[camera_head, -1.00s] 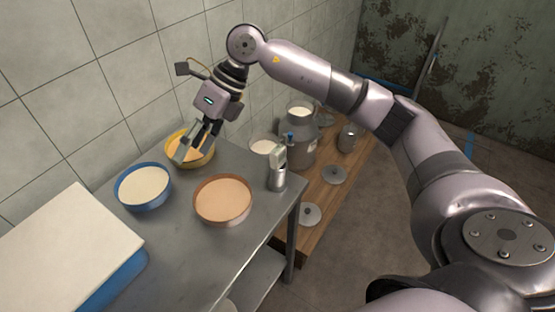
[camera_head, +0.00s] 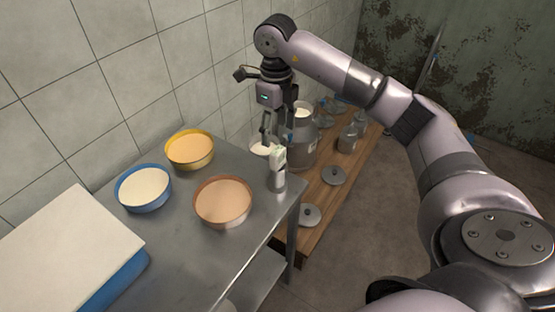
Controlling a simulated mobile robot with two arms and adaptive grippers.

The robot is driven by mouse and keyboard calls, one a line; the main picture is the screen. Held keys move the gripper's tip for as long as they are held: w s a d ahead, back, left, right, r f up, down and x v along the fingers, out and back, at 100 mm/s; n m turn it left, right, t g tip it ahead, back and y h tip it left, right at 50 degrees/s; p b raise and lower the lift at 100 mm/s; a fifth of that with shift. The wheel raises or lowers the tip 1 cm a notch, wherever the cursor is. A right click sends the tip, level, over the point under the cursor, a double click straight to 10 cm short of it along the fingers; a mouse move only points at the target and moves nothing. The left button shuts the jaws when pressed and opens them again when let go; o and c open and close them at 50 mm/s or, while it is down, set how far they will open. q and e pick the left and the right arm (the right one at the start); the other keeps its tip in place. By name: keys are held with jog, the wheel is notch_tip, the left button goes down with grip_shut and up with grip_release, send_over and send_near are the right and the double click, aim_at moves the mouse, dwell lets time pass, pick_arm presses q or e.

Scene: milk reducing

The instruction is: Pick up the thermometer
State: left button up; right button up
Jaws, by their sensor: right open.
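The thermometer seems to be the small pale device (camera_head: 278,157) standing in a metal cup (camera_head: 277,182) at the table's right corner. My right gripper (camera_head: 269,138) points down just above and slightly behind this device, its fingers apart and empty. I cannot tell whether the fingers touch it. The lower part of the device is hidden inside the cup. My left gripper does not show.
A yellow bowl (camera_head: 190,150), a blue bowl (camera_head: 143,188) and a copper-coloured bowl (camera_head: 223,202) stand on the metal table (camera_head: 190,255). A blue box with a pale top (camera_head: 65,250) is at left. Metal cans and lids stand on a wooden platform (camera_head: 318,190) beyond.

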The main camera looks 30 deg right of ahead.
aim_at(277, 150)
notch_tip(277, 150, down, 3)
jog(key=shift+r, duration=0.1)
jog(key=f+p, duration=0.2)
jog(key=f, duration=0.1)
jog(key=f+p, duration=0.1)
jog(key=shift+s+d+f, duration=0.1)
jog(key=shift+s+f, duration=0.15)
jog(key=shift+f, duration=0.4)
jog(key=shift+c, duration=0.3)
jog(key=c, duration=1.2)
